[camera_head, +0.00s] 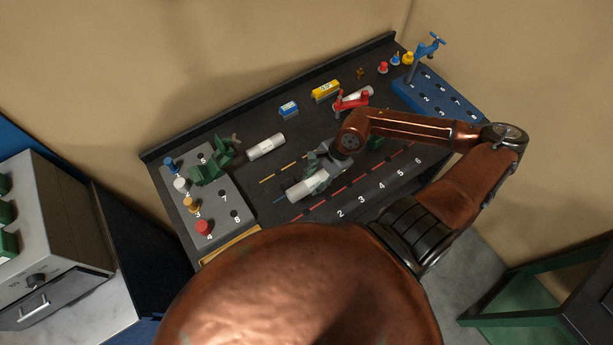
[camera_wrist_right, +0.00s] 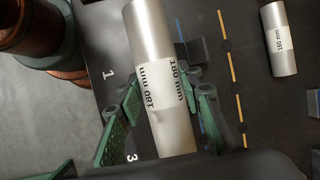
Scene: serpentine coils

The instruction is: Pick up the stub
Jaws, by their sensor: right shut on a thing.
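A pale metallic cylindrical stub (camera_head: 306,187) with a white label lies along the middle of the dark bench in the head view. In the right wrist view the stub (camera_wrist_right: 160,90) runs from top to bottom, and its label reads 180 mm. My right gripper (camera_head: 322,172) is shut on the stub, with green finger pads on both sides of it in the wrist view. The gripper partly covers the stub in the head view. Whether the stub touches the bench is hard to tell. My left gripper is not in view.
A second cylinder (camera_head: 266,147) lies behind, also in the wrist view (camera_wrist_right: 279,40). A third (camera_head: 355,97) is by a red clamp (camera_head: 350,102). A green clamp (camera_head: 212,164) stands on the grey peg block (camera_head: 228,198). A blue holed block (camera_head: 440,93) is far right.

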